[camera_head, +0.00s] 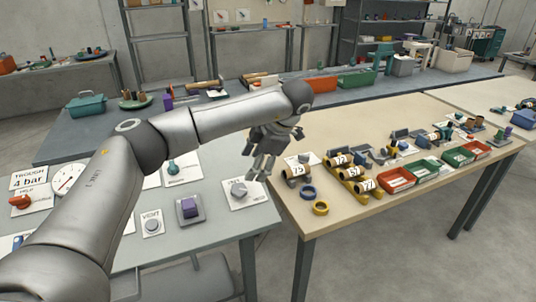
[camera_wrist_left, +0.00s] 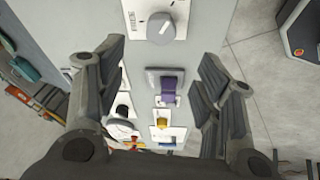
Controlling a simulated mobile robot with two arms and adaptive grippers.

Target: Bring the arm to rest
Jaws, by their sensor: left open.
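My left arm reaches in from the left in the head view. Its gripper (camera_head: 264,152) hangs pointing down, above the right end of the grey control table (camera_head: 207,242) near the gap to the wooden table. The gripper is open and empty. In the left wrist view the two fingers (camera_wrist_left: 163,95) stand wide apart, with nothing between them but the controls on the panel below. A grey knob on a white plate (camera_head: 239,190) lies below the gripper; it also shows at the top of the left wrist view (camera_wrist_left: 160,28). My right gripper is not seen.
A purple switch block (camera_head: 188,208), a VENT button plate (camera_head: 152,224) and a pressure gauge (camera_head: 69,178) sit on the grey table. The wooden table (camera_head: 350,222) holds numbered cylinders, rings, red trays (camera_head: 397,180) and green trays. A long bench (camera_head: 430,85) runs behind.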

